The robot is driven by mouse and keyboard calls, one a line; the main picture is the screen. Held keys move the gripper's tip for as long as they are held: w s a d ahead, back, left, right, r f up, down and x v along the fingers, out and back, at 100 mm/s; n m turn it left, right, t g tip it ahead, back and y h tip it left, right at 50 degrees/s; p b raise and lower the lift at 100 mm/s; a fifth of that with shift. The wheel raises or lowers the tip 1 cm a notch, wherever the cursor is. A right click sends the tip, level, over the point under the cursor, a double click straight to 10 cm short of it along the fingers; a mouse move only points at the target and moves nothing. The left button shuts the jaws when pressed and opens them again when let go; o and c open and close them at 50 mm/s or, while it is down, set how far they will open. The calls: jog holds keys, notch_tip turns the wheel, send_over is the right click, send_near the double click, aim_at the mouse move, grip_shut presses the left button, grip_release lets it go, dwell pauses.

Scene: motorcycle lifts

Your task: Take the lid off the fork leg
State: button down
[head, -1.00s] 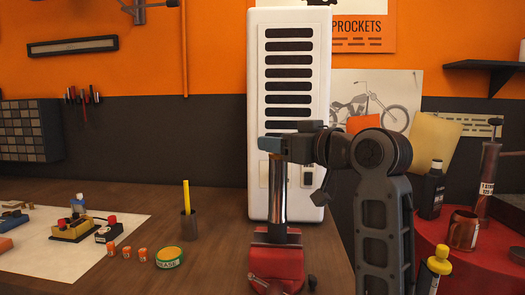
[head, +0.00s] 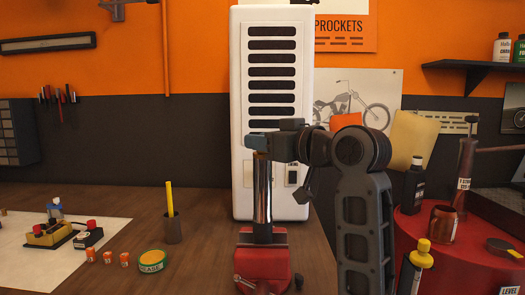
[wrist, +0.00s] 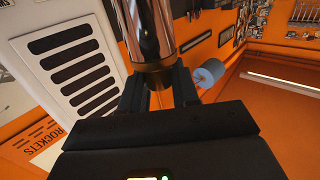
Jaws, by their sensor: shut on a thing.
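The fork leg (head: 262,190) is a shiny chrome tube standing upright in a red vise (head: 262,262) on the bench. My gripper (head: 258,142) is at its top end, its fingers level with the small brass-brown lid (head: 261,154). In the wrist view the fork leg (wrist: 150,30) comes in from the top, and the lid (wrist: 160,98) shows at its end between my dark fingers. I cannot tell whether a gap separates lid and tube.
A tall white slatted cabinet (head: 270,25) stands behind the fork leg. A pencil cup (head: 172,228), a green-rimmed grease tin (head: 151,262) and small orange cans (head: 107,258) are to the left. A red round table (head: 440,262) with bottles is at right. The bench between vise and cup is clear.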

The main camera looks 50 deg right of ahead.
notch_tip(320, 180, up, 4)
jog(key=shift+r, duration=0.1)
jog(key=s+d+r+b, duration=0.1)
jog(key=s+d+r, duration=0.5)
jog(key=d, duration=0.3)
jog(key=shift+s+d+r, duration=0.15)
jog(key=shift+s+r, duration=0.25)
jog(key=shift+s, duration=0.15)
jog(key=shift+s, duration=0.1)
